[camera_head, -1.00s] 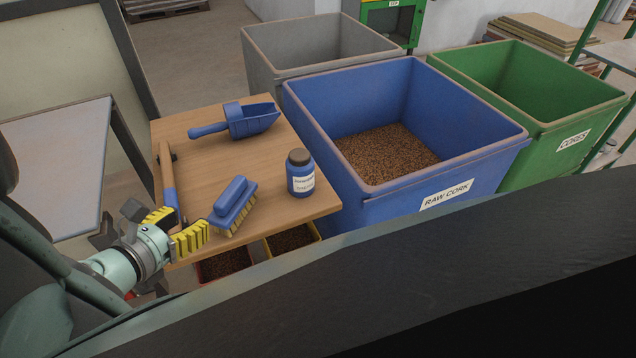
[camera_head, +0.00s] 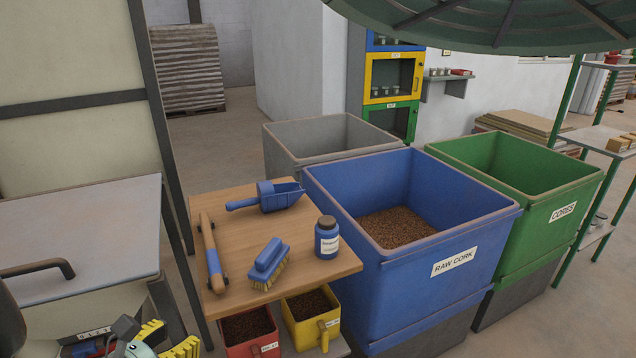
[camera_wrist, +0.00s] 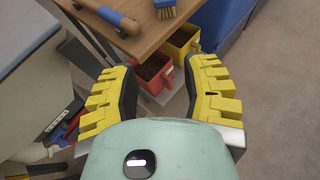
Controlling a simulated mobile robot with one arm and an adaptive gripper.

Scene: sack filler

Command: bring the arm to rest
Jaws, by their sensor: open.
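My gripper (camera_head: 168,340) shows at the bottom left of the head view, low beside the wooden table and partly cut off by the frame edge. In the wrist view my gripper (camera_wrist: 160,95) has its two yellow-padded fingers spread wide, with nothing between them. It is open and empty. Beyond the fingers in the wrist view are the wooden table's edge and the small bins below it. The gripper does not appear to touch any of them.
The wooden table (camera_head: 222,255) holds a blue scoop (camera_head: 280,196), a brush (camera_head: 268,262), a jar (camera_head: 327,238) and a blue-and-wood handled tool (camera_head: 212,255). Red (camera_head: 250,335) and yellow (camera_head: 312,318) bins sit below. Blue RAW CORK (camera_head: 440,270), green CORKS (camera_head: 565,205) and grey (camera_head: 330,135) bins stand right.

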